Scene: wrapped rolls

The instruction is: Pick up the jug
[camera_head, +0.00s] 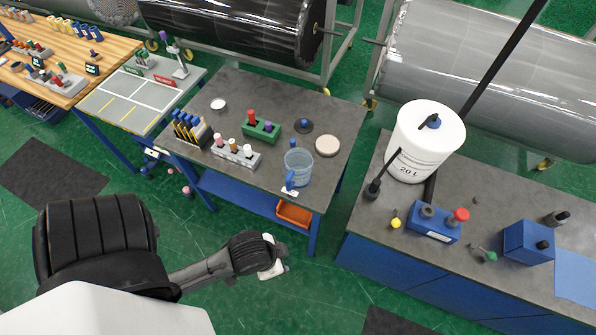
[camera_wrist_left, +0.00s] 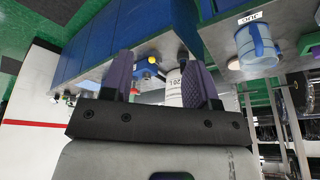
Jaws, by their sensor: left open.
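The jug (camera_head: 298,168) is a see-through light blue vessel with a blue handle. It stands upright near the front right corner of the grey middle table (camera_head: 240,90), beside a small white label. In the left wrist view the jug (camera_wrist_left: 257,46) is at the upper right, upside down, outside my fingers. My left gripper (camera_head: 272,258) is over the floor in front of that table, apart from the jug. Its two purple fingers (camera_wrist_left: 157,78) are spread with nothing held between them. My right gripper is in neither view.
The jug shares its table with a grey rack (camera_head: 236,153), a green block (camera_head: 261,130), a pale round disc (camera_head: 327,146) and dark-blue-topped tubes. An orange bin (camera_head: 294,214) sits beneath. A white 20 L container (camera_head: 426,142) stands on the right bench. Green floor before the table is open.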

